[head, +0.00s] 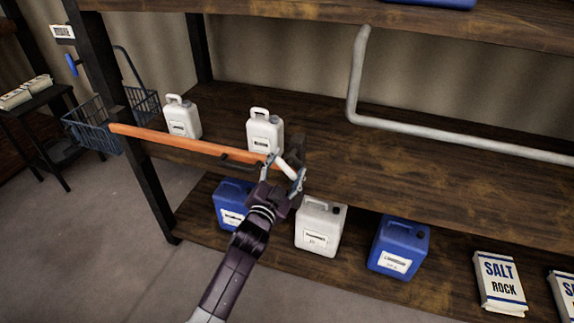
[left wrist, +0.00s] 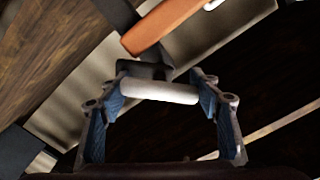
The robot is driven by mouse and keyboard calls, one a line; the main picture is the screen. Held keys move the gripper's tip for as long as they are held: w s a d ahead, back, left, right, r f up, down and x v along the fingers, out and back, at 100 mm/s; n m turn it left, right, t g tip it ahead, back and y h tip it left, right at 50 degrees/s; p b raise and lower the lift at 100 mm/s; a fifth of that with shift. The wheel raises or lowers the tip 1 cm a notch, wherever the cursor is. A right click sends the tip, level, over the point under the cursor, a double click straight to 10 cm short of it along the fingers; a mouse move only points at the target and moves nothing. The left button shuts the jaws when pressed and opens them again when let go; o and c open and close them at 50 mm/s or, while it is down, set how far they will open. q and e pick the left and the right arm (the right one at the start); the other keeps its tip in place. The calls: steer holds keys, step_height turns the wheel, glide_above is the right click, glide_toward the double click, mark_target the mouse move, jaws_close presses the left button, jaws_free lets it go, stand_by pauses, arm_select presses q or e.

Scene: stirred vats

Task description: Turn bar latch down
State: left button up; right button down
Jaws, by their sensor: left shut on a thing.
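The orange bar (head: 190,143) runs across the front of the middle shelf, sloping slightly down to the right. It also shows at the top of the left wrist view (left wrist: 165,22). At its right end is a dark latch bracket (head: 296,147) with a short white handle (left wrist: 160,91), which points down and to the right in the head view. My left gripper (head: 284,175) is shut on this white handle, with a blue-padded finger at each end of it. The gripper partly hides the latch in the head view. My right gripper is not in view.
White jugs (head: 265,131) stand on the middle shelf behind the bar. Blue canisters (head: 398,246), a grey canister (head: 320,227) and salt bags (head: 499,283) are on the low shelf. A grey pipe (head: 450,142) runs along the right. A wire basket (head: 90,124) hangs at left.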

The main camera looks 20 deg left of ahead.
arm_select(q)
steer(key=m, duration=0.4)
steer(key=shift+m, duration=2.4)
steer(key=o, duration=1.2)
steer(key=shift+c, duration=0.2)
steer(key=s, duration=1.2)
steer(key=shift+a, duration=0.2)
steer(key=shift+f, duration=0.1)
